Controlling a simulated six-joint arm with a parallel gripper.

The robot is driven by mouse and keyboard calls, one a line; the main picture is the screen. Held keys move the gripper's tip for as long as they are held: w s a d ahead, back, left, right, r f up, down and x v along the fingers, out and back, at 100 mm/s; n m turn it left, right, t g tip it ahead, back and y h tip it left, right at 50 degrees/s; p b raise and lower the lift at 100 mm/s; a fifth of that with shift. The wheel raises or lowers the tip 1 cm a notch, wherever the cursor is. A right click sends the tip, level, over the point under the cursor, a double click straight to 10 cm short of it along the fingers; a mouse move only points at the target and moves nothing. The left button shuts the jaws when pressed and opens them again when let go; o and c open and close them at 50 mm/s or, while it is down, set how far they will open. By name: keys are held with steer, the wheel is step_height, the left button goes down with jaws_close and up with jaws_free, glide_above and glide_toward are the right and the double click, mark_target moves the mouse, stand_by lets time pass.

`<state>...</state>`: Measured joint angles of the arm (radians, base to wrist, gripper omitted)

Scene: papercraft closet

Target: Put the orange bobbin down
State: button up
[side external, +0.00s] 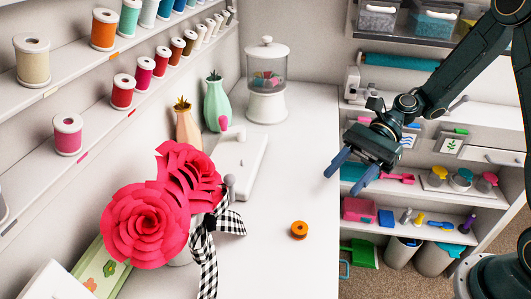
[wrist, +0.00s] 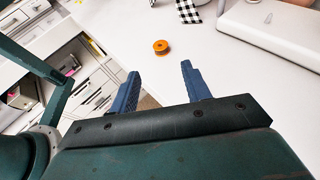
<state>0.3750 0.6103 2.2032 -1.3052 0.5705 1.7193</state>
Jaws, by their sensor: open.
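The orange bobbin (side external: 299,230) lies flat on the white counter near its front right part. It also shows in the wrist view (wrist: 161,46), beyond and between my fingertips. My gripper (side external: 352,170) is open and empty, held above the counter's right edge, apart from the bobbin. Its two blue fingers (wrist: 160,82) show spread apart in the wrist view.
Pink paper roses (side external: 150,233) with a checked ribbon (side external: 209,258) stand left of the bobbin. A white machine-like object (side external: 240,160) and a glass jar (side external: 266,80) are farther back. Shelves (side external: 425,205) with tools stand at right. The counter around the bobbin is clear.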

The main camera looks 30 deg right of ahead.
stand_by(0.4)
steer(key=s+d+r+n+t+h, duration=0.7)
steer(key=s+d+r+n+h, duration=0.4)
steer(key=n, duration=0.5)
steer(key=s+r+h, duration=0.1)
steer(key=s+h, duration=0.1)
steer(key=s, duration=0.1)
steer(key=shift+s+n, duration=0.25)
steer(key=shift+n, duration=0.05)
stand_by(1.1)
